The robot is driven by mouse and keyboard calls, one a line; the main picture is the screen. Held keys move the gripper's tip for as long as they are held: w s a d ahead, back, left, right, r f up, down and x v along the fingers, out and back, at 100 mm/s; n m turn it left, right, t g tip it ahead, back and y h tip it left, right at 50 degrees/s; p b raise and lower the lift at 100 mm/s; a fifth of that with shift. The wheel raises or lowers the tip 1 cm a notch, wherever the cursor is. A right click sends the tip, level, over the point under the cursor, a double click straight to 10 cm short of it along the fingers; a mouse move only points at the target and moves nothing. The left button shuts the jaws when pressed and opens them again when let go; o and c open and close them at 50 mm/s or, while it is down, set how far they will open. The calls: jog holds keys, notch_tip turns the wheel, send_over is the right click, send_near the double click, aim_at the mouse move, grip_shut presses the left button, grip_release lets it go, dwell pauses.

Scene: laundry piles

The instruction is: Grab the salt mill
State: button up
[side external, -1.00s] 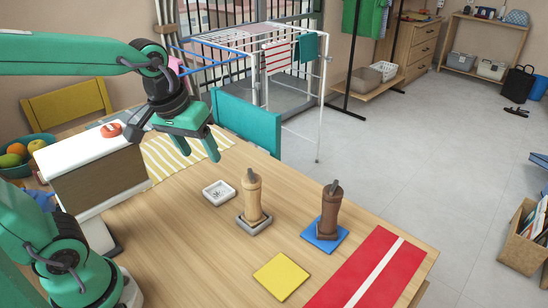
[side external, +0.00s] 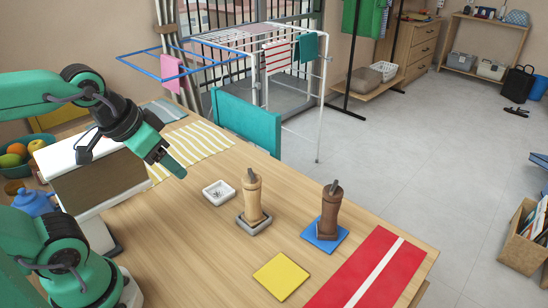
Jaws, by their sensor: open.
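Two mills stand upright on the wooden table. A light wooden mill (side external: 252,198) stands on a grey square coaster (side external: 243,226), and a dark brown mill (side external: 329,212) stands on a blue square mat (side external: 318,244). The frames show no label that tells which one is the salt mill. My green gripper (side external: 172,165) is open and empty above the table, to the left of both mills and higher than them. It is seen at an angle, so its finger gap is partly hidden.
A small white dish (side external: 219,192) lies left of the light mill. A yellow square (side external: 281,276) and a red-and-white runner (side external: 375,275) lie in front. A white-topped box (side external: 90,175) is at left, by a fruit bowl (side external: 14,155). A teal chair (side external: 245,118) is behind.

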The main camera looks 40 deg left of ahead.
dwell(0.3)
jog(key=shift+o, duration=1.2)
jog(key=w+d+f+n, duration=0.1)
jog(key=w+f+n, duration=0.1)
jog(key=w+n, duration=0.2)
jog(key=w+d+f+n+g, duration=0.1)
jog(key=w+d+f+n, duration=0.1)
jog(key=w, duration=0.8)
jog(key=shift+w+f+n, duration=0.25)
jog(key=shift+w+n, duration=0.05)
jog(key=shift+n, duration=0.6)
jog(key=shift+d+f, duration=0.1)
jog(key=shift+x, duration=1.25)
